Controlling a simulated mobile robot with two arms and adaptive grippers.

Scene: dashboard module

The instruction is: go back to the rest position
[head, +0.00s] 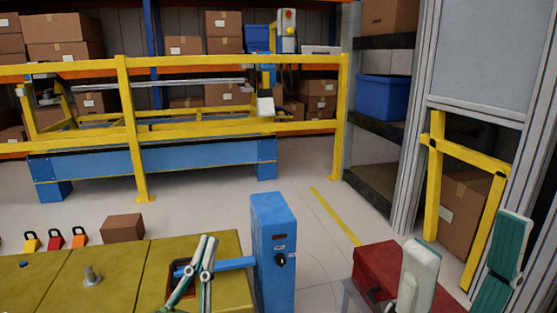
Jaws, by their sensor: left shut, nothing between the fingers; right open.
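My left gripper (208,246) is at the lower middle of the head view, over the olive-yellow bench top (120,267). Its white and green fingers are shut with nothing between them. They overlap the end of a blue bar (235,263) that comes from the left side of an upright blue box (272,225); I cannot tell whether they touch it. My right gripper (467,233) is at the lower right, its two fingers wide apart and empty. The lower parts of both grippers are cut off by the picture's bottom edge.
A red case (385,268) lies behind the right gripper's left finger. A metal knob (92,277) stands on the bench, with a brown box (123,228) and colored padlocks (55,239) behind. A yellow railing (200,132) crosses further back. Floor between is clear.

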